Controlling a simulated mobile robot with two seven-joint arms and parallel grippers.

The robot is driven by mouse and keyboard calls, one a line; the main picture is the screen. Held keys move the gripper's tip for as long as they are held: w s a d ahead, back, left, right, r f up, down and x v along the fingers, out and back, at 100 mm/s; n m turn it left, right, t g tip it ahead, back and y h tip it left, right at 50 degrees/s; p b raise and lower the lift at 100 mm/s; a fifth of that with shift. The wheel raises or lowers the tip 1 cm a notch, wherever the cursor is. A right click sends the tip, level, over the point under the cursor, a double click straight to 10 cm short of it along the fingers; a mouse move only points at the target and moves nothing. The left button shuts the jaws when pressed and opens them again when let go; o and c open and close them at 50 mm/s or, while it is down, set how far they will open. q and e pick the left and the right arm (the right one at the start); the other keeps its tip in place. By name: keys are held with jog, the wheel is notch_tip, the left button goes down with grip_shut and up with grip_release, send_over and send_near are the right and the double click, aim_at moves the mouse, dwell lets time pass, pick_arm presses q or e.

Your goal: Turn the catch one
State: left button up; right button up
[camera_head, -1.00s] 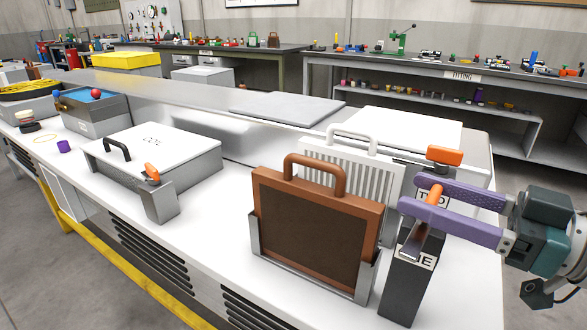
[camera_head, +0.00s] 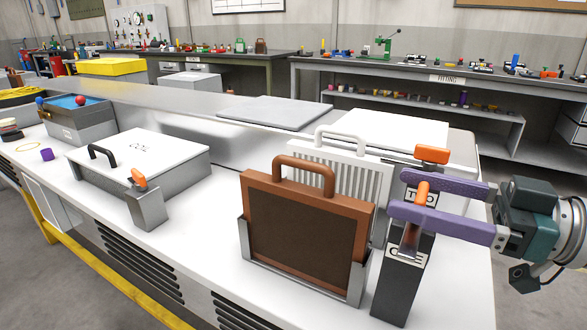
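Catch one is an orange handle (camera_head: 422,191) on the front dark post (camera_head: 397,285), whose label is partly covered by my gripper. My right gripper (camera_head: 410,195) comes in from the right with two purple fingers. They are spread apart over the top of this post, with the orange handle in the gap between them. The lower finger hides part of the handle, and contact cannot be made out. Catch two (camera_head: 432,154) is an orange handle lying crosswise on the post behind, labelled TWO. My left gripper is not in view.
A brown framed panel (camera_head: 305,225) stands in a metal holder just left of the posts, with a white ribbed panel (camera_head: 345,170) behind it. A white-lidded box (camera_head: 150,150) with another orange catch (camera_head: 138,178) stands farther left. The white top (camera_head: 205,235) between is clear.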

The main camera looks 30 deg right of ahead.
jog(key=shift+o, duration=0.6)
jog(key=shift+d, duration=0.1)
jog(key=shift+s+d, duration=0.15)
jog(key=shift+s, duration=0.15)
jog(key=p+v, duration=0.1)
jog(key=v, duration=0.8)
jog(key=shift+s, duration=0.1)
